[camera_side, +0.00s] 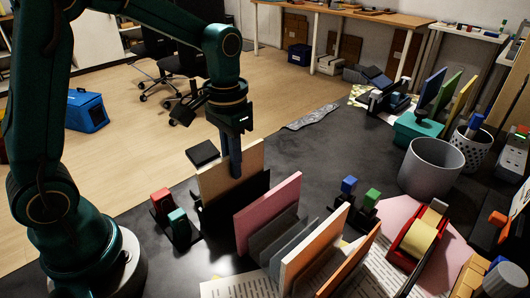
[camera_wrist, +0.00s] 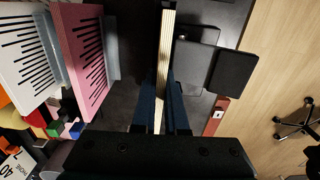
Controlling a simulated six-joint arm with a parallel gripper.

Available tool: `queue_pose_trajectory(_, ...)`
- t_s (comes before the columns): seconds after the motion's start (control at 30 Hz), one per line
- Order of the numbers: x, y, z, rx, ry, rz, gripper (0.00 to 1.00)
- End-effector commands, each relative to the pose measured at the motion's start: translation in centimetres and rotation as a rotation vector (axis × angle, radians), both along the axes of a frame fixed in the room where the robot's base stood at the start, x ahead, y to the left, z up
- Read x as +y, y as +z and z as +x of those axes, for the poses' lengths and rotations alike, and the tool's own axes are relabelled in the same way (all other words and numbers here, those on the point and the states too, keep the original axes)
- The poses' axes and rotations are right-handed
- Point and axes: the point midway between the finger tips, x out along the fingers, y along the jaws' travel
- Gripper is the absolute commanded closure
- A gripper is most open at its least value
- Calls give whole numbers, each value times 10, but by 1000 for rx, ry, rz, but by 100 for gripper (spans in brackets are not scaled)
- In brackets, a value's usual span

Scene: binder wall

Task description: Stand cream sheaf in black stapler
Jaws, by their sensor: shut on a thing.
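The cream sheaf (camera_side: 214,180) stands upright in my gripper (camera_side: 235,165). In the wrist view the sheaf (camera_wrist: 167,50) shows edge-on between the dark blue fingers (camera_wrist: 165,105), which are shut on it. A black upright panel (camera_side: 235,206) stands in front of the sheaf in the side view and hides its lower part. What seems to be the black stapler (camera_side: 203,153) is just left of and behind the sheaf; its black block (camera_wrist: 234,73) is right of the sheaf in the wrist view. I cannot tell whether the sheaf's lower edge touches anything.
Red (camera_side: 161,201) and teal (camera_side: 179,224) block-topped pieces stand at the front left. A pink sheaf (camera_side: 270,214), grey panels and an orange-edged sheaf (camera_side: 315,245) stand to the right. A grey bin (camera_side: 430,170) is farther right.

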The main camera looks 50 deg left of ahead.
Motion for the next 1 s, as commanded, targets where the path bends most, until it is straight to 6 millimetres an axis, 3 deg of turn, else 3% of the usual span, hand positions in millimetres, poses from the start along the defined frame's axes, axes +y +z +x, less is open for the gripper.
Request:
queue_pose_trajectory(0.87,0,-9,0,0,0,0,100)
queue_pose_trajectory(0.97,0,-9,0,0,0,0,62)
queue_pose_trajectory(1.0,0,-9,0,0,0,0,54)
